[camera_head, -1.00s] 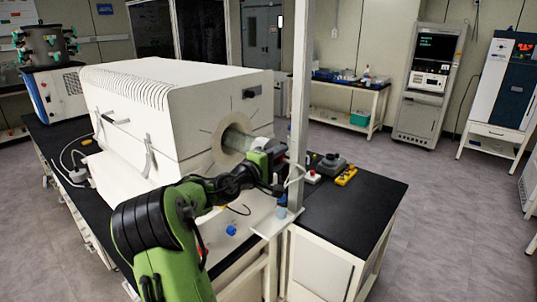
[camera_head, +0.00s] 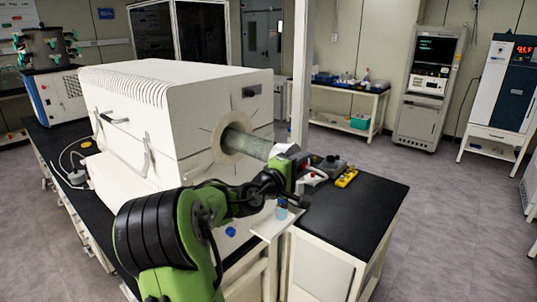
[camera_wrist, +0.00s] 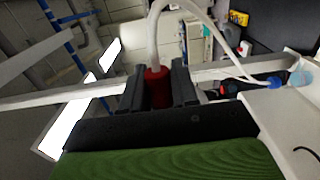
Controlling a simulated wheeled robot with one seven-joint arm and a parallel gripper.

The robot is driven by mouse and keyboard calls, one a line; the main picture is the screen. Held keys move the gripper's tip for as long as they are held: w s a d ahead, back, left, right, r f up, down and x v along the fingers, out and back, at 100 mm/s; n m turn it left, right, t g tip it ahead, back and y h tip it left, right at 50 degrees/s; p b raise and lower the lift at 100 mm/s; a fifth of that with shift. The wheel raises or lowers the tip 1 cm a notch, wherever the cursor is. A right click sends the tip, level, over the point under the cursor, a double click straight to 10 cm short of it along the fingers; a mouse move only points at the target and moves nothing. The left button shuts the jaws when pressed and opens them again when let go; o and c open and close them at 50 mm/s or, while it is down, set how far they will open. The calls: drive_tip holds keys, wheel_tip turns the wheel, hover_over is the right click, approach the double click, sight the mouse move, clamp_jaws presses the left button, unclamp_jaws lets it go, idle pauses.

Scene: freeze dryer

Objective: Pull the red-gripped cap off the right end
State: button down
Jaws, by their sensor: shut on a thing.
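The red grip (camera_wrist: 158,88) of the cap is between the two dark fingers of my gripper (camera_wrist: 158,80) in the wrist view, and the fingers are shut on it. A white curved part rises from the red grip. In the head view my gripper (camera_head: 290,172) is at the right end of the grey-green tube (camera_head: 256,146), which sticks out of the white furnace (camera_head: 180,110). A pale piece of the cap (camera_head: 287,151) shows at the tube's end. My gripper partly hides it, so I cannot tell whether cap and tube touch.
A white post (camera_head: 301,75) stands just behind my gripper. The black bench top (camera_head: 355,215) on the right has a grey device (camera_head: 332,163) and a yellow item (camera_head: 346,178) at its back edge. A small bottle (camera_head: 282,209) stands on a white ledge below my gripper.

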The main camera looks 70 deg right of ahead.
drive_tip(key=a+b, duration=0.1)
drive_tip(key=a, duration=0.5)
drive_tip(key=shift+s+a+b, duration=0.2)
drive_tip(key=shift+a+b, duration=0.1)
drive_tip(key=shift+b, duration=0.05)
